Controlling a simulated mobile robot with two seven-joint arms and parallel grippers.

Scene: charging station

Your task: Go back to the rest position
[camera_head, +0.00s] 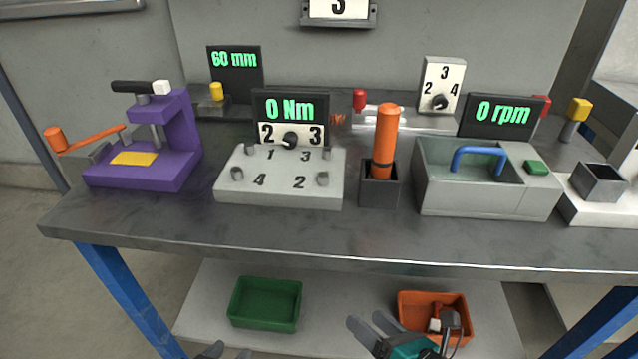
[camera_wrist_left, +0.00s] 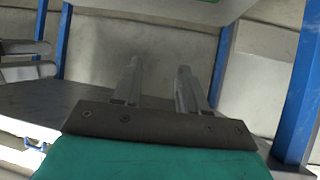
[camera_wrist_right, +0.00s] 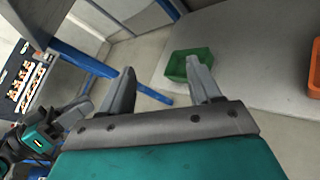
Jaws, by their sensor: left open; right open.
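My left gripper (camera_head: 222,351) shows only its fingertips at the bottom edge of the head view. In the left wrist view its two fingers (camera_wrist_left: 158,85) are apart with nothing between them. My right gripper (camera_head: 372,328) is low in the head view, in front of the lower shelf and left of the orange bin. In the right wrist view its fingers (camera_wrist_right: 166,85) are apart and empty. Both grippers are below the bench top and hold nothing.
The metal bench (camera_head: 300,235) carries a purple press (camera_head: 160,165), a numbered block (camera_head: 280,190), an orange-handled tool (camera_head: 386,140) in a holder and a grey basin (camera_head: 480,190). A green bin (camera_head: 265,303) and an orange bin (camera_head: 405,300) sit on the lower shelf. Blue legs (camera_head: 125,290) flank it.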

